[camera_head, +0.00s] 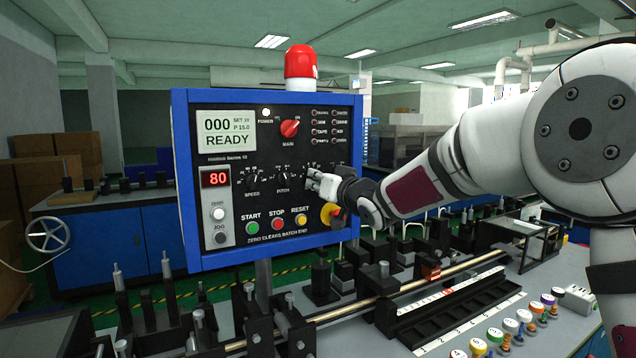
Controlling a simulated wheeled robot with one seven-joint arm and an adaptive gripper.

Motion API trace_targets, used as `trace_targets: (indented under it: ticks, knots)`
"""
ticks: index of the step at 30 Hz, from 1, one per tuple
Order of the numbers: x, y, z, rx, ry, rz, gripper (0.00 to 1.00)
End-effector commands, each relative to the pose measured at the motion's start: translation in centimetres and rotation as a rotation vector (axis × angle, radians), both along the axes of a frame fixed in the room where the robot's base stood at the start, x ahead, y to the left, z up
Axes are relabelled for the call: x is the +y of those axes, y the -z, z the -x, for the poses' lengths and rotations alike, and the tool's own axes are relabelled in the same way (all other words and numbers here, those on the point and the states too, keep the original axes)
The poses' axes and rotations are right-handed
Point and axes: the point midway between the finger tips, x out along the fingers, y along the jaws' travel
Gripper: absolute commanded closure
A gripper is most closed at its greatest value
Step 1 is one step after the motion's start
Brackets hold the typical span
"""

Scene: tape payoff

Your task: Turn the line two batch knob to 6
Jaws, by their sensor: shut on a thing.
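A blue-framed control panel (270,160) stands left of centre. Its row of small black dials shows the speed knob (252,180) and the pitch knob (284,184). My gripper (314,182) comes in from the right, at the third place in that row, right of the pitch knob. It is shut on the knob there, which I take as the batch knob; my fingers hide its pointer, scale and label. The panel screen (227,134) reads 000, SET 10, P 15.0, READY. No "line two" marking is legible.
A red main knob (289,128) sits above the dials. A red lamp (300,65) tops the panel. Machinery and a rail (400,300) fill the bench below.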

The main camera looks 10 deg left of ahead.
Motion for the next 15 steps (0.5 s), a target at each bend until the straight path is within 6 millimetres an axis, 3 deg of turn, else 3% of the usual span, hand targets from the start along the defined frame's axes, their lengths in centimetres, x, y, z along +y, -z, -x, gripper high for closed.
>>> trace_targets:
  ticks: [15]
  knots:
    - [-0.12,0.30,-0.26,-0.229,-0.001,0.335,1.00]
